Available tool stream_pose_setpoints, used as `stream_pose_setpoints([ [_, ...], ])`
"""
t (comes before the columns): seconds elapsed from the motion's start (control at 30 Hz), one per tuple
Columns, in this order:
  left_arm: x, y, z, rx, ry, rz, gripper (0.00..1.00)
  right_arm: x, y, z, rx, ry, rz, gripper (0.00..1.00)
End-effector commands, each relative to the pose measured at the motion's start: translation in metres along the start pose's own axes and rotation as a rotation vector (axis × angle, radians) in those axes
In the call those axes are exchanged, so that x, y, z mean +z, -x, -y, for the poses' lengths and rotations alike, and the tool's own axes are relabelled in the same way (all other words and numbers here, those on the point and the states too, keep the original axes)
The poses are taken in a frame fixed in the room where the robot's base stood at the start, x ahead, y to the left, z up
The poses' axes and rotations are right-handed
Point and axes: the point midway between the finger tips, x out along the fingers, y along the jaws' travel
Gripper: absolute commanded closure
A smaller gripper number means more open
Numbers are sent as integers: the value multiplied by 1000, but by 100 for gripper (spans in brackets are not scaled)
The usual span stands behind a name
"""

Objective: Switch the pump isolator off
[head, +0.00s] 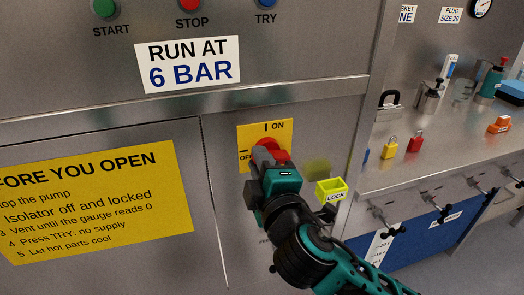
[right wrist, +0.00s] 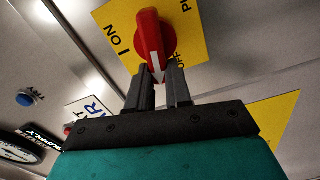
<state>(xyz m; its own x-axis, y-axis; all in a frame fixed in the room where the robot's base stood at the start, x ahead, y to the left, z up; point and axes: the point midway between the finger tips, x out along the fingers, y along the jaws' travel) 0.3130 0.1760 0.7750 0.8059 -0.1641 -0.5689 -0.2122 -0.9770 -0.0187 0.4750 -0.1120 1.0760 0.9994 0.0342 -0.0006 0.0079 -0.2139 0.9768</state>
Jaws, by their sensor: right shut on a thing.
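The pump isolator is a red rotary handle (head: 267,147) on a yellow plate (head: 283,134) marked ON and OFF. My right gripper (head: 264,163) is at the handle and covers much of it in the head view. In the right wrist view the red handle (right wrist: 153,35) has a white arrow that points down between the fingertips (right wrist: 160,82). The fingers are shut on the handle's end. The arrow tip lies between the ON and OFF marks, nearer OFF, which a finger partly hides. My left gripper is not in view.
A yellow box marked LOCK (head: 331,191) is on the panel just right of my right gripper. A steel bench (head: 440,165) at the right holds a yellow padlock (head: 390,149), a red padlock (head: 415,142) and other items. A yellow instruction sign (head: 95,205) is at the left.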

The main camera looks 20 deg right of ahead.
Motion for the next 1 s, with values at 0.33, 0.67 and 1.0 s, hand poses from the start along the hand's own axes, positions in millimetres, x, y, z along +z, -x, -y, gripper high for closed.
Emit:
stream_pose_setpoints([
  [0.33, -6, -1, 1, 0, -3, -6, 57, 1, 0, 4, 2, 183, 1, 100],
  [0.67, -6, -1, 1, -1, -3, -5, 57, 1, 0, 6, 3, 235, 1, 100],
  [1.0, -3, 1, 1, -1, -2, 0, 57, 1, 0, 6, 2, 236, 1, 80],
])
